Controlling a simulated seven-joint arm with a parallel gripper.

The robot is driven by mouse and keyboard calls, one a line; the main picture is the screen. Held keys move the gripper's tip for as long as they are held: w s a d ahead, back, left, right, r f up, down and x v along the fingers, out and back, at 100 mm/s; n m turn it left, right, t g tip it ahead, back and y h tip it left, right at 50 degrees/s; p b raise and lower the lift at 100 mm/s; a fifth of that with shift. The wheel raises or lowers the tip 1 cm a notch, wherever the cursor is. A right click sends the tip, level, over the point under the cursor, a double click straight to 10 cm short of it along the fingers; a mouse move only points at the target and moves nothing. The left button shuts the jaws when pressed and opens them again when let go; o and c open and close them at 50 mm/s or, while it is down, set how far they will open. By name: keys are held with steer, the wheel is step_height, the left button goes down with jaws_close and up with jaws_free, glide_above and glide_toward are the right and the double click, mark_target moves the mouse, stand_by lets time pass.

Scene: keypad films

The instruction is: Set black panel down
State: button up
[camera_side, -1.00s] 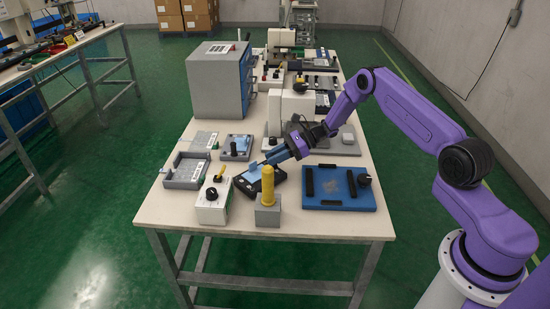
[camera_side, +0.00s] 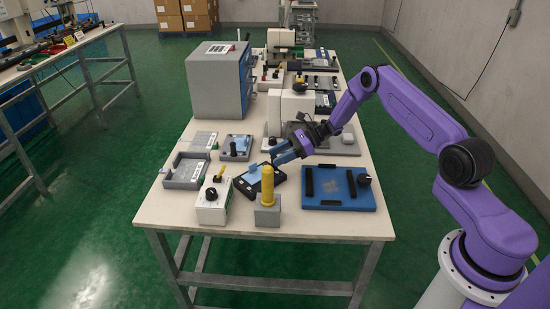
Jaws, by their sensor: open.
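The black panel (camera_side: 247,184) lies on the pale table top, left of the blue plate and behind the yellow post. It has a light blue patch on its upper face, and its front right part is partly hidden by the yellow post. My gripper (camera_side: 274,158) is open, just above and to the right of the panel's far right corner. A gap seems to show between its fingers and the panel, though the exact height is hard to tell.
A yellow post on a grey block (camera_side: 267,212) stands close in front of the panel. A white box with a yellow switch (camera_side: 213,206) is at left, a grey tray (camera_side: 186,172) beyond it. A blue plate with black bars (camera_side: 339,190) lies at right. A grey cabinet (camera_side: 218,85) stands behind.

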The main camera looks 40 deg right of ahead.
steer(key=v, duration=1)
steer(key=s+a+r+n+g+h, duration=0.3)
steer(key=s+a+r+n+g, duration=0.2)
steer(key=s+a+n, duration=0.5)
steer(key=s+a+r+n+g+h, duration=0.2)
steer(key=s+a+r+n+g, duration=0.45)
steer(key=a, duration=0.45)
steer(key=s+d+r+n+t+h, duration=0.2)
steer(key=s+n+h, duration=0.1)
steer(key=s+n, duration=0.7)
steer(key=s+d+r+n+t+h, duration=0.2)
steer(key=s+n+t+h, duration=0.1)
steer(key=s+n, duration=0.7)
steer(key=s, duration=0.4)
steer(key=shift+r+t+h, duration=0.2)
steer(key=shift+t+h, duration=0.15)
steer(key=shift+h, duration=0.05)
